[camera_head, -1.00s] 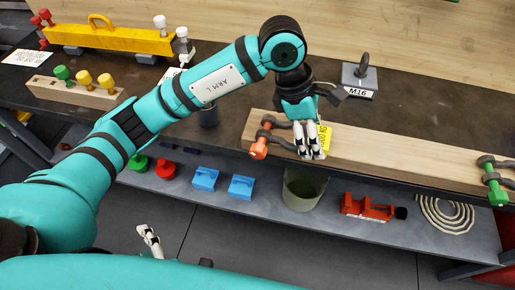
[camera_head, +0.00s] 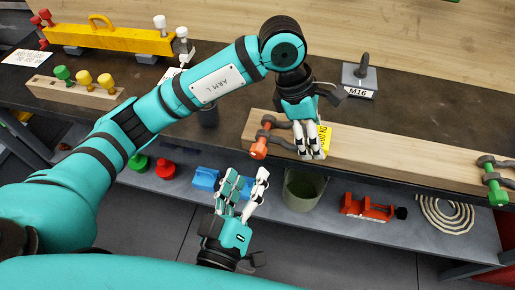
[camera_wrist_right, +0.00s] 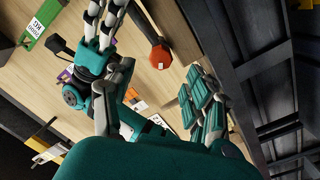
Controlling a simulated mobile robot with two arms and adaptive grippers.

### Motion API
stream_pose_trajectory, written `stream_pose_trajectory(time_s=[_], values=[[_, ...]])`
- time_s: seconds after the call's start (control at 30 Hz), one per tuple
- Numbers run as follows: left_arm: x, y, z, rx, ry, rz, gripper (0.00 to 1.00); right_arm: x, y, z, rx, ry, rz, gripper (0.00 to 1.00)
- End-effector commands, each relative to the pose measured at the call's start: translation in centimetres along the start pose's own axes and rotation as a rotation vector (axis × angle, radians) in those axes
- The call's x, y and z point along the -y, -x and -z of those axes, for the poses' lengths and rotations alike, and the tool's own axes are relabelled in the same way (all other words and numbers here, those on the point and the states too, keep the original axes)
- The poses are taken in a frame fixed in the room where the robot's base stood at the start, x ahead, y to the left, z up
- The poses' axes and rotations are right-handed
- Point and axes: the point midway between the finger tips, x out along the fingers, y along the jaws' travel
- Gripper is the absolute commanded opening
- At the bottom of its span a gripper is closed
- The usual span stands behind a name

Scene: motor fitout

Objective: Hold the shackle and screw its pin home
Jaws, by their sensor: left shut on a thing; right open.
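The shackle (camera_head: 274,134) is a dark bow with an orange pin (camera_head: 258,149), at the left end of a wooden beam on the bench. My left gripper (camera_head: 310,152) is shut on the shackle's right part, beside a yellow tag (camera_head: 325,136); its fingers hide the exact contact. The orange pin head juts toward the bench front and shows in the right wrist view (camera_wrist_right: 160,56). My right gripper (camera_head: 246,180) is open and empty, in front of and below the pin, fingers pointing up toward the bench. It is apart from the pin.
A second shackle with a green pin (camera_head: 494,185) is at the beam's right end. An M16 block (camera_head: 358,78) stands behind. A shelf below holds a bucket (camera_head: 302,190), a red tool (camera_head: 366,208) and blue blocks (camera_head: 205,179). My left arm crosses the bench's left part.

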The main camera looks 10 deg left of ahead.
Motion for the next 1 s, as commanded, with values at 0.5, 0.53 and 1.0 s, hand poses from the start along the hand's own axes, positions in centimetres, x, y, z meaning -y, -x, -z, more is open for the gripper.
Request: stream_pose_trajectory(time_s=[0.5,0.53,1.0], values=[[0.0,0.0,0.0,0.000,-0.001,0.000,0.20,0.0,-7.2,0.0,-0.001,0.004,0.000,0.55],[0.0,0.0,0.0,0.000,-0.001,0.000,0.20,0.1,-7.3,0.0,-0.001,0.004,0.001,0.55],[0.0,0.0,0.0,0.000,0.000,0.000,0.20,0.1,-7.4,0.0,0.000,0.003,0.002,0.27]])
